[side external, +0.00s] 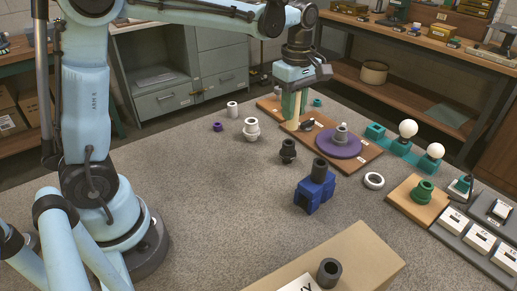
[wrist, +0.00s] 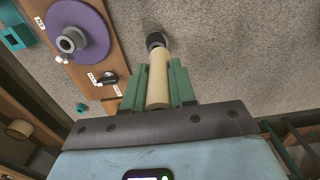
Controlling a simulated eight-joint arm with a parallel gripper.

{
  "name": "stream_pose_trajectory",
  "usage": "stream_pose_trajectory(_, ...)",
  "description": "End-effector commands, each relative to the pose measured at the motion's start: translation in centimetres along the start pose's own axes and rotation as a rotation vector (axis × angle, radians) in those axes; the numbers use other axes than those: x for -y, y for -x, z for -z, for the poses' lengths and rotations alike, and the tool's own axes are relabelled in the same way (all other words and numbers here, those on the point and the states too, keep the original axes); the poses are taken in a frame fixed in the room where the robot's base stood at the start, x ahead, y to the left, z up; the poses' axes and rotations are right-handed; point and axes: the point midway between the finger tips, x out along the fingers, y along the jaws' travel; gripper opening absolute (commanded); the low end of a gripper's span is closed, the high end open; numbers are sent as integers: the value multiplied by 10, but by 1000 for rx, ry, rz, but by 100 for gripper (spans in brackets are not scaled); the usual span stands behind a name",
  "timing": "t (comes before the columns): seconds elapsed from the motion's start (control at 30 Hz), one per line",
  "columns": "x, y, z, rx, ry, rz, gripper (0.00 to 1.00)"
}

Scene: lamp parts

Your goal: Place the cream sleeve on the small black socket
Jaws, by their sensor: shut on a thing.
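My gripper (side external: 297,112) has green fingers shut on the cream sleeve (wrist: 158,80), a pale tube pointing down. In the side view the sleeve (side external: 290,112) hangs upright beside the fingers, above the left part of the brown board. The small black socket (side external: 288,150) stands upright on the grey table, in front of and below the sleeve in that view, apart from it. In the wrist view a dark round part (wrist: 156,40), apparently this socket, shows just beyond the sleeve's end and is partly hidden by it.
A brown board (side external: 364,162) with a purple disc (side external: 339,142) and a black knob (side external: 308,124) lies close beside the socket. A blue stand (side external: 314,196) holds a dark tube (side external: 319,170). A white fitting (side external: 251,130) stands to the left. The table's left-middle is clear.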

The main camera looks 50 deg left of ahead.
Motion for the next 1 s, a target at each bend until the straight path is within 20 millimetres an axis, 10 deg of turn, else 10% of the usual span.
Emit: stream_pose_trajectory(1.0, -8, -54, 14, 0, -1, 0, 0)
